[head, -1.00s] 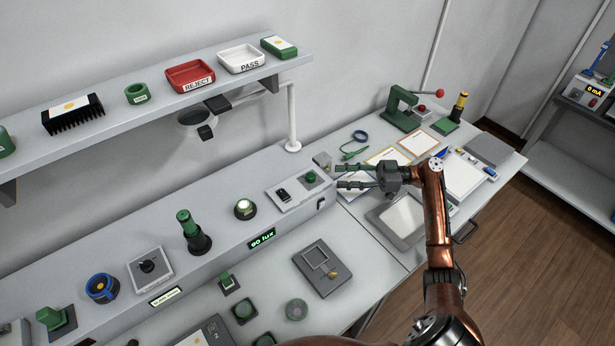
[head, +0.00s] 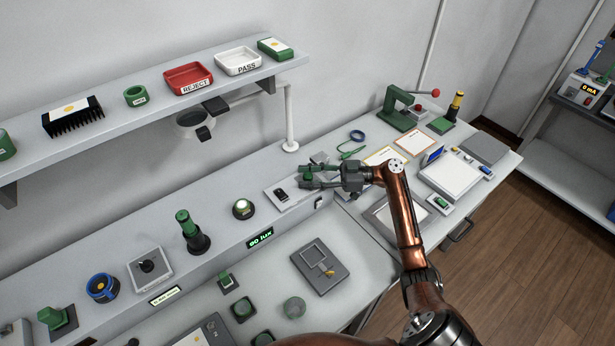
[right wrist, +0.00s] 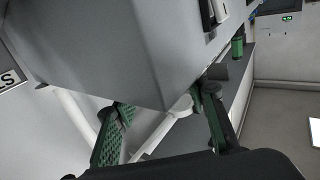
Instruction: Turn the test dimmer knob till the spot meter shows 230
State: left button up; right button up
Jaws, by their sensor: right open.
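A green-lit display (head: 260,238) on the console front reads what looks like 60 lux. A black knob (head: 147,266) sits on a light plate at the console's left. A second plate (head: 276,200) at the console's right end bears a black switch (head: 280,194); the green knob seen there earlier is now mostly hidden by my right gripper. I cannot read which knob is the test dimmer. My right gripper (head: 304,177) is open, its green fingers over that right plate. Its spread fingers also show in the right wrist view (right wrist: 163,100). My left gripper is out of view.
A glowing round lamp (head: 243,208) and a green-topped black device (head: 190,230) stand on the console. A white post (head: 290,120) rises behind my right gripper. A shelf above carries a red REJECT tray (head: 188,79) and a white PASS tray (head: 238,61).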

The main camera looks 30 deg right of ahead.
jog(key=shift+c, duration=0.4)
grip_shut()
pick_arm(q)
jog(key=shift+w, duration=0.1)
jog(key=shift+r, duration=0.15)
pick_arm(e)
jog(key=shift+t, duration=0.3)
